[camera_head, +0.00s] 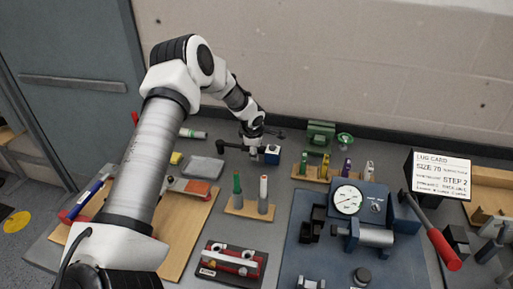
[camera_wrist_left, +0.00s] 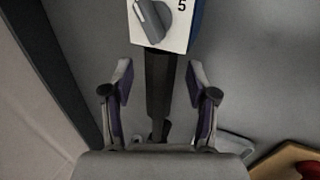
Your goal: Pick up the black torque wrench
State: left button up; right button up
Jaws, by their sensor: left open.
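The black torque wrench lies on the grey bench near the wall, its dark shaft (camera_head: 231,146) running left from a small blue and white box (camera_head: 271,154). In the left wrist view the black shaft (camera_wrist_left: 160,85) runs lengthwise between the fingers, and the white box face (camera_wrist_left: 162,22) with a grey knob and a "5" is at the top. My left gripper (camera_head: 253,147) is over the shaft, beside the box. In the wrist view my left gripper (camera_wrist_left: 158,72) is open, one finger on each side of the shaft, with gaps. The shaft's lower end is partly hidden by the gripper.
A wooden stand with green and white-topped tools (camera_head: 250,206) is nearer. A blue gauge fixture (camera_head: 365,220) fills the right. A green device (camera_head: 320,134) stands near the wall (camera_head: 350,60).

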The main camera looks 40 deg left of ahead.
pick_arm(q)
jog(key=shift+w+a+f, duration=0.2)
jog(key=shift+w+f, duration=0.05)
jog(key=shift+f, duration=0.4)
jog(key=shift+s+d+r, duration=0.1)
jog(key=shift+s+r, duration=0.05)
grip_shut()
